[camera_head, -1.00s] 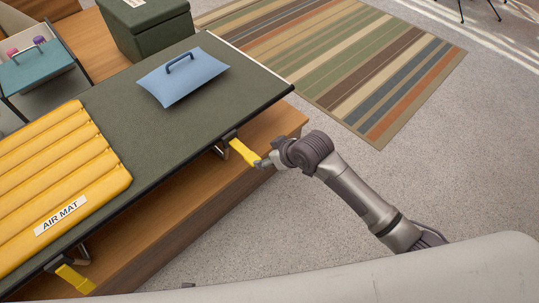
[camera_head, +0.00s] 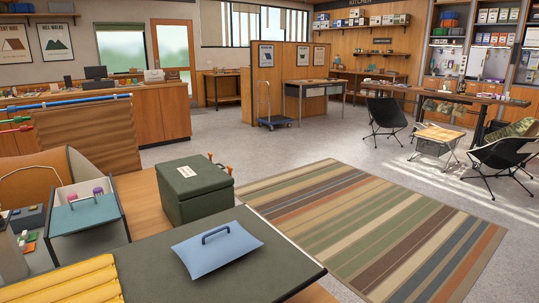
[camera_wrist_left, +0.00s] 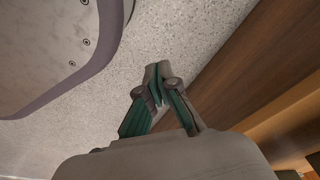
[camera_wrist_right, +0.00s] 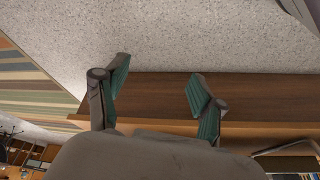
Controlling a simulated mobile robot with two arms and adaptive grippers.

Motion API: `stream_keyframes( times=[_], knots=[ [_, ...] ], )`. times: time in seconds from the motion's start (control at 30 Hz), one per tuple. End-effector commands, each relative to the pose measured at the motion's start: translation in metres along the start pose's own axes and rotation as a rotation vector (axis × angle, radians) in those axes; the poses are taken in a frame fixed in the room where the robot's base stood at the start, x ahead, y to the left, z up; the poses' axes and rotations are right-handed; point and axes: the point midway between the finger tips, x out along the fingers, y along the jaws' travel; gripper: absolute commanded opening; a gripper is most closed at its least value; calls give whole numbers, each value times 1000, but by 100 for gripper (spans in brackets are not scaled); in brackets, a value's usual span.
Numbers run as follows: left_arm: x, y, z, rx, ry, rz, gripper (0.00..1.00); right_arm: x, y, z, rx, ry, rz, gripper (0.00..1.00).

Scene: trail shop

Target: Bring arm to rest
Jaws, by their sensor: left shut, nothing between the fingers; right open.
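My left gripper (camera_wrist_left: 155,88) shows in the left wrist view with its fingers shut together and empty, over the speckled floor. My right gripper (camera_wrist_right: 158,82) shows in the right wrist view with its fingers wide apart and nothing between them. It is over the floor and the edge of a wooden platform (camera_wrist_right: 155,97). Neither arm shows in the head view. In the left wrist view, a pale rounded panel with a dark purple rim is at the upper left; I cannot tell what it is.
A dark green cot (camera_head: 165,277) holds a blue pillow with a handle (camera_head: 216,249) and a yellow air mat (camera_head: 65,283). Behind it stand a green box (camera_head: 195,188) and a bin with a teal lid (camera_head: 85,216). A striped rug (camera_head: 370,225) and open floor lie to the right.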

Motion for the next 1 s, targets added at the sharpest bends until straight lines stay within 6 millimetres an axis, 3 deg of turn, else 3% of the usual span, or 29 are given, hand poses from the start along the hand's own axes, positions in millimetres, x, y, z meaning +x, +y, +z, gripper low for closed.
stream_keyframes(
  times=[0.03,0.1,0.33,0.37,0.47,0.83,1.0],
  knots=[
    [0,0,0,0,0,0,0,6,0,30,20,-38,10,69],
    [0,0,0,0,0,0,0,10,2,63,37,-76,25,69],
    [0,0,0,0,0,0,0,14,3,161,75,-194,68,69],
    [-9,0,6,1,-11,1,0,4,3,156,71,-191,67,69],
    [-13,1,23,4,-23,2,0,-3,1,170,67,-201,65,69],
    [-49,1,108,17,-76,6,0,-53,-8,246,56,-254,56,69],
    [-59,1,132,21,-85,7,0,-66,-10,268,53,-263,55,69]
  ],
)
